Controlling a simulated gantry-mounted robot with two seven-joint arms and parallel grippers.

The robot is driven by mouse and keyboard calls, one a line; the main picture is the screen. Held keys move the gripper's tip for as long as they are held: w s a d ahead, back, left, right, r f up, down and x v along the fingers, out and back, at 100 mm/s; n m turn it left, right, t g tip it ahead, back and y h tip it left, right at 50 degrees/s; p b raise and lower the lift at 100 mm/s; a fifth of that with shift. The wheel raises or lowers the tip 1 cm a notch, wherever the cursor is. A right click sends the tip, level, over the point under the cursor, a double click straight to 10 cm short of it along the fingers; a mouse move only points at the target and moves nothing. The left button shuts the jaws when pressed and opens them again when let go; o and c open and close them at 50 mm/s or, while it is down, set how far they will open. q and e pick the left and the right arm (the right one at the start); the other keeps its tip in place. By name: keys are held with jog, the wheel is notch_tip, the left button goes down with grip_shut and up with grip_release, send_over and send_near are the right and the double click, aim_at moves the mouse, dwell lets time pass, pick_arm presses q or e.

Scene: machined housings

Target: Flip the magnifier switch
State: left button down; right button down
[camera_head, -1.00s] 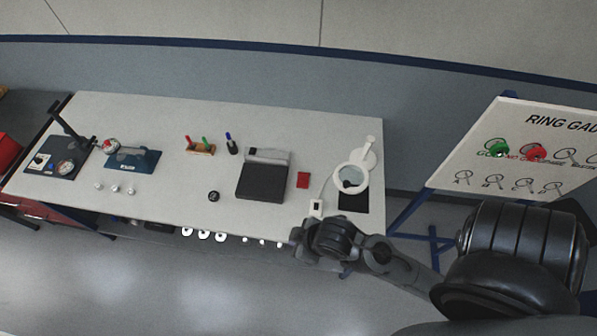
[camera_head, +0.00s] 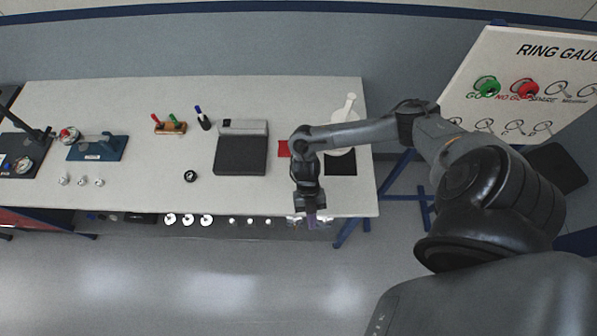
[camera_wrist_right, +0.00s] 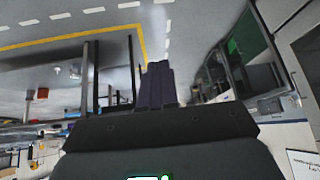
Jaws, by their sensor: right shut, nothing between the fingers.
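The white magnifier (camera_head: 347,104) stands at the right end of the table, and its stem top shows above my right arm. My arm crosses its ring, so most of the ring is hidden. The small white switch box by the magnifier is not visible now; my right wrist and gripper cover that area. My right gripper (camera_head: 311,218) is shut and empty, at the table's front edge and pointing down in the picture. Its closed dark fingers also show in the right wrist view (camera_wrist_right: 158,84). My left gripper is not in view.
A black mat (camera_head: 341,165) and a red pad (camera_head: 283,149) lie beside my arm. A dark scale-like box (camera_head: 241,154), a pen holder (camera_head: 170,127) and a blue-based gauge (camera_head: 98,148) stand further left. A ring gauge board (camera_head: 500,60) stands at right.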

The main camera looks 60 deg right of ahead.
jog(key=w+d+r+t+h+b, duration=0.1)
jog(key=w+d+r, duration=0.1)
jog(key=w+d, duration=0.2)
jog(key=w+d+r+m+t+h+b, duration=0.1)
jog(key=w+d+r, duration=0.2)
jog(key=w+d, duration=0.2)
jog(key=w+d+r+t+h+b, duration=0.1)
jog(key=w+d+r, duration=0.2)
jog(key=d, duration=0.6)
jog(key=shift+w+d+r+b, duration=0.2)
jog(key=shift+w+d+b, duration=0.15)
jog(key=shift+w, duration=0.6)
jog(key=shift+f, duration=0.15)
jog(key=b+x, duration=0.2)
jog(key=x, duration=1)
jog(key=shift+x, duration=0.9)
